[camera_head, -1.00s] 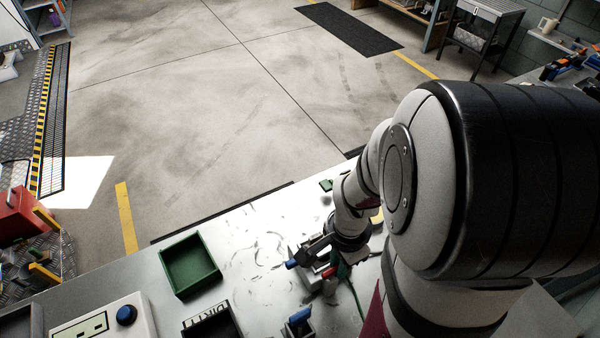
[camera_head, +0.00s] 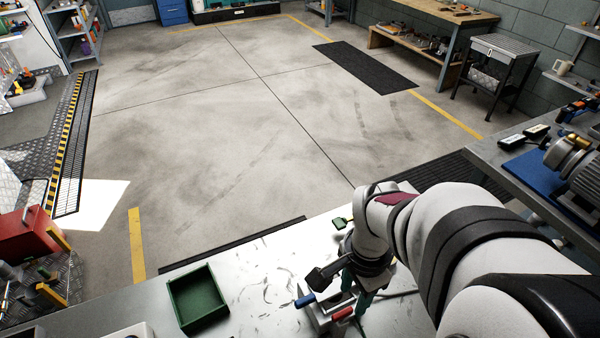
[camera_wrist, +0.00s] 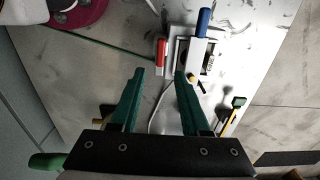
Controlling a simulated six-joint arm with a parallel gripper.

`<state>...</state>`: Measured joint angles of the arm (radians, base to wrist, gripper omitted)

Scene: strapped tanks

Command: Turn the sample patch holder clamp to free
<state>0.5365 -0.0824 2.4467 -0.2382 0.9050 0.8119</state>
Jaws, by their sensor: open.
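A small pale metal holder (camera_wrist: 212,58) stands on the bench, with a blue-tipped lever (camera_wrist: 203,24) and a red handle (camera_wrist: 161,57). In the head view the blue grip (camera_head: 305,300) and red grip (camera_head: 342,313) show beside my wrist, which partly hides the holder. Any label naming the clamp is too small to read. My gripper (camera_wrist: 159,77) is open, with two green fingers and nothing between them. In the wrist view its fingertips appear just below the red handle and the holder; I cannot tell the exact gap or any contact. In the head view the fingers (camera_head: 357,294) point down at the holder.
A green tray (camera_head: 197,298) stands left on the pale bench (camera_head: 262,283), with clear surface between it and the holder. A small green-headed item (camera_wrist: 238,102) lies by the bench edge. A blue mat with a motor (camera_head: 585,165) is on the right bench.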

